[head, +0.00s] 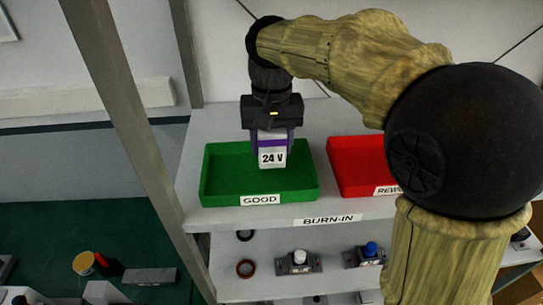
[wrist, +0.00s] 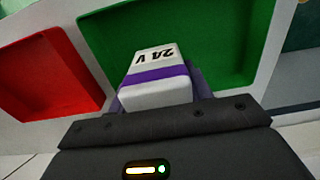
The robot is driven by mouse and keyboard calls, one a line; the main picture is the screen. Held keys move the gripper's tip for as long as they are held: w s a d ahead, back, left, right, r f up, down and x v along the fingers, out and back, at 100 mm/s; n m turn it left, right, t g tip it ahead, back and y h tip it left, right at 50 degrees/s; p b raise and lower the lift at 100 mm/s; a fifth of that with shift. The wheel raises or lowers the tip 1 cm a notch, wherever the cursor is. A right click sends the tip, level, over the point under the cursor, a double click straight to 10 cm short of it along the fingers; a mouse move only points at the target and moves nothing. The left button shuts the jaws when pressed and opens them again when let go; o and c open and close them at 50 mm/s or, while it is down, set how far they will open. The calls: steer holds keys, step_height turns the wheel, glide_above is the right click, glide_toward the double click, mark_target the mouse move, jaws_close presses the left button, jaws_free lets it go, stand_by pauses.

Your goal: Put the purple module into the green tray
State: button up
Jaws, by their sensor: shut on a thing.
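The purple module is a white block with a purple band and a "24 V" label (head: 272,157). It also shows in the wrist view (wrist: 157,76). My gripper (head: 272,138) is shut on it and points down, with the module's label end lowest. In the head view the module appears over the green tray (head: 218,178), which is marked "GOOD". The green tray fills the upper part of the wrist view (wrist: 225,30) and looks empty. I cannot tell whether the module touches the tray floor.
A red tray (head: 352,165) stands to the right of the green one on the same shelf, partly hidden by my arm. The shelf edge carries a "BURN-IN" label (head: 328,220). A lower shelf holds fixtures with a white knob (head: 299,258) and a blue knob (head: 371,249). A frame post (head: 140,130) stands at left.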

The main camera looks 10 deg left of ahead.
mark_target(272, 158)
steer(key=shift+f+p, duration=0.5)
steer(key=shift+f, duration=1.55)
steer(key=shift+f, duration=0.1)
steer(key=o, duration=1.2)
steer(key=shift+d, duration=0.1)
step_height(272, 158, up, 12)
steer(key=shift+w+b, duration=0.15)
steer(key=shift+b, duration=0.55)
steer(key=shift+s, duration=0.3)
steer(key=shift+w, duration=0.15)
